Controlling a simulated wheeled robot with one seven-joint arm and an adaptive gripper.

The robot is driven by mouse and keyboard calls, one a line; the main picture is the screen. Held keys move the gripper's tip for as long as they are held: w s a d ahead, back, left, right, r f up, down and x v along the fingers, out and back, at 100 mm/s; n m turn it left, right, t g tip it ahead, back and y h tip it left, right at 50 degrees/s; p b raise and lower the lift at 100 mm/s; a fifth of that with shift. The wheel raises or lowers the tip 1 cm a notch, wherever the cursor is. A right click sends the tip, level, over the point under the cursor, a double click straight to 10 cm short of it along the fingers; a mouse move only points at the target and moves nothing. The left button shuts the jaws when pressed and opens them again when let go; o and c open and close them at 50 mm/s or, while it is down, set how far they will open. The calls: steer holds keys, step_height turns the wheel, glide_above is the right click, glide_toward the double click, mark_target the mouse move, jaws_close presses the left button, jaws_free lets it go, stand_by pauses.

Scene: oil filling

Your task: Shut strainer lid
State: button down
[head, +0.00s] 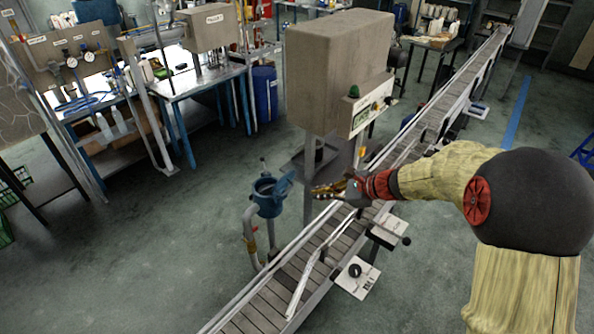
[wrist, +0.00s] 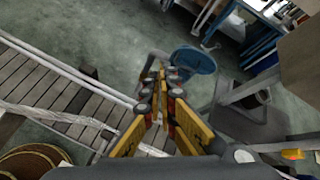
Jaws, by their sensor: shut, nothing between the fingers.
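The blue strainer (head: 268,204) stands on a pipe left of the conveyor. Its blue lid (head: 284,184) is raised and tilted at the strainer's right side, toward my gripper. My gripper (head: 316,190) is above the conveyor's left edge, just right of the lid. In the wrist view a round blue face, which looks like the lid (wrist: 196,60), lies just beyond the fingertips. My gripper (wrist: 161,78) is shut and empty there. I cannot tell whether the fingers touch the lid. The strainer's body is mostly hidden in the wrist view.
The slatted conveyor (head: 262,312) runs diagonally beneath my gripper, with rails along its sides. A large grey machine housing (head: 335,70) on posts stands behind the strainer. Blue workbenches (head: 200,85) are at the back left. The floor left of the strainer is clear.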

steer(key=w+d+f+m+t+p, duration=0.2)
steer(key=w+f+m+p, duration=0.1)
steer(key=w+f+m, duration=0.4)
steer(key=p, duration=0.1)
glide_toward(287, 177)
steer(key=f, duration=0.1)
steer(key=w+a+f, duration=0.1)
steer(key=f, duration=0.1)
steer(key=w+a+f, duration=0.1)
steer(key=shift+w+a+f, duration=0.15)
steer(key=shift+a, duration=0.1)
steer(key=shift+w+a, duration=0.3)
steer(key=shift+a, duration=0.05)
steer(key=shift+a+r+p, duration=0.15)
steer(key=shift+r+p, duration=0.3)
steer(key=shift+p, duration=0.15)
steer(key=shift+w+a, duration=0.15)
steer(key=shift+w, duration=0.1)
steer(key=shift+a+r+p, duration=0.1)
steer(key=shift+p, duration=0.4)
